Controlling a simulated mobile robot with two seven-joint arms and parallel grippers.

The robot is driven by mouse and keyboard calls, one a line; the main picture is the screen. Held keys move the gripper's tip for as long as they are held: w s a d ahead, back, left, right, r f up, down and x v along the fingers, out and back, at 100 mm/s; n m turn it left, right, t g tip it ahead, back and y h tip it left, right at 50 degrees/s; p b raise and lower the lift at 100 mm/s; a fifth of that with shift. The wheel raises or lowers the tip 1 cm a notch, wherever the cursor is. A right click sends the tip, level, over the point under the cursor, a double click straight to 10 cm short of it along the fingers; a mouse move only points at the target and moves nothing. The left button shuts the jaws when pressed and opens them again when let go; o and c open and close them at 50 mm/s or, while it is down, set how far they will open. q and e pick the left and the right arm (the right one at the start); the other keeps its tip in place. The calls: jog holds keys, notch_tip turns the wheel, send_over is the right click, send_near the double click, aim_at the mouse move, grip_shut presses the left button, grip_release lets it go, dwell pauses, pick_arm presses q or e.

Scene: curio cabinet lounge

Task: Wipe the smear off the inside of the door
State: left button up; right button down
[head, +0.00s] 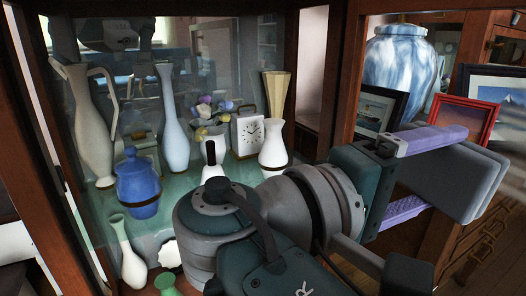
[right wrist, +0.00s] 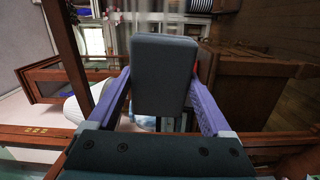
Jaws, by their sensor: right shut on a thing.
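My right gripper (head: 446,168) has purple fingers and is shut on a grey block-shaped wiping pad (head: 468,182). The pad also shows upright between the fingers in the right wrist view (right wrist: 163,75). In the head view the pad is at the right, in front of the picture frames and beside a wooden upright (head: 343,70) that looks like part of the cabinet or door frame. I cannot tell whether the pad touches any glass. I cannot make out the smear. My left gripper is not in view.
Inside the cabinet stand a tall grey jug (head: 88,125), a blue lidded jar (head: 137,185), a pale blue vase (head: 175,125), a white clock (head: 250,133) and other small vases. A blue-white vase (head: 400,65) and a red-framed picture (head: 464,117) are at the right.

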jog(key=p+x, duration=0.1)
jog(key=x, duration=0.2)
jog(key=shift+w+d+r, duration=0.1)
jog(key=shift+d+r, duration=0.05)
jog(key=shift+x, duration=1)
jog(key=shift+w+d, duration=0.2)
jog(key=shift+d, duration=0.3)
jog(key=shift+x, duration=0.95)
jog(key=shift+p+x, duration=0.3)
jog(key=shift+x, duration=0.5)
